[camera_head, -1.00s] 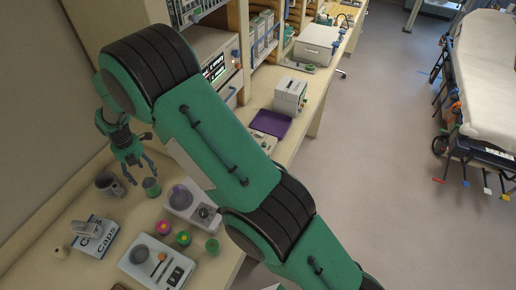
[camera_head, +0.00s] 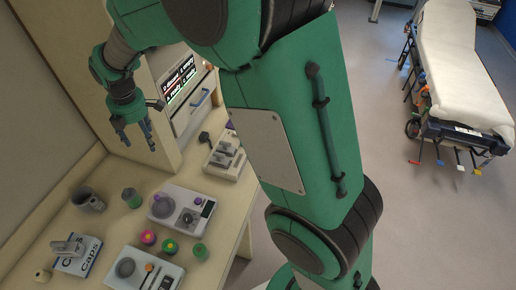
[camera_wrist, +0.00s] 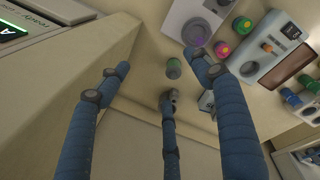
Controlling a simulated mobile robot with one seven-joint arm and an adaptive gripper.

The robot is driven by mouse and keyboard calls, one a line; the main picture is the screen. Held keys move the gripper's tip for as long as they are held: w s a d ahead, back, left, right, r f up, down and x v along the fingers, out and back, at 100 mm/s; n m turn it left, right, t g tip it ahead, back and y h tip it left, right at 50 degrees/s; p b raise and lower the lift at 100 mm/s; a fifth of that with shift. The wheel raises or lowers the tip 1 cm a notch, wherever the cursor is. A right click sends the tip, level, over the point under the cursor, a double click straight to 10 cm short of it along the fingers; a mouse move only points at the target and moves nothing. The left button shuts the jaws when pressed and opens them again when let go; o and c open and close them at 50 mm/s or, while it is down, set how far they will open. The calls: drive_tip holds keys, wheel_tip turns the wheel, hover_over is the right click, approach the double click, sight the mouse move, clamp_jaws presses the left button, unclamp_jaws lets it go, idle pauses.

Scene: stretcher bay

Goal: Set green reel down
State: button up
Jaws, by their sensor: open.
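The green reel (camera_head: 131,198), a small upright cylinder, stands on the bench between a grey mug (camera_head: 88,200) and a pale device with a round purple part (camera_head: 178,207). In the wrist view the green reel (camera_wrist: 173,68) shows beyond the spread fingers, apart from them. My gripper (camera_head: 135,143) is open and empty, above and behind the reel in the head view. In the wrist view my gripper (camera_wrist: 160,80) has its blue fingers spread wide with nothing between them.
A pink reel (camera_head: 148,237), a green one with an orange centre (camera_head: 170,247) and another green piece (camera_head: 200,252) stand in front. A Caps box (camera_head: 77,257) and a grey tray (camera_head: 146,272) lie nearby. A wall panel edge rises beside my gripper.

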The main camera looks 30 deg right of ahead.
drive_tip(key=s+d+r+m+t, duration=0.2)
drive_tip(key=s+d+r+m, duration=0.9)
drive_tip(key=s+d+r, duration=0.5)
drive_tip(key=s+d+m+t, duration=0.1)
drive_tip(key=s+d+m, duration=0.5)
drive_tip(key=s, duration=0.3)
drive_tip(key=s+d+m+t, duration=0.1)
drive_tip(key=s+d+m, duration=0.5)
drive_tip(key=s, duration=0.4)
drive_tip(key=shift+r+h, duration=0.15)
drive_tip(key=shift+h, duration=0.15)
wheel_tip(320, 180, down, 14)
drive_tip(key=b, duration=1.4)
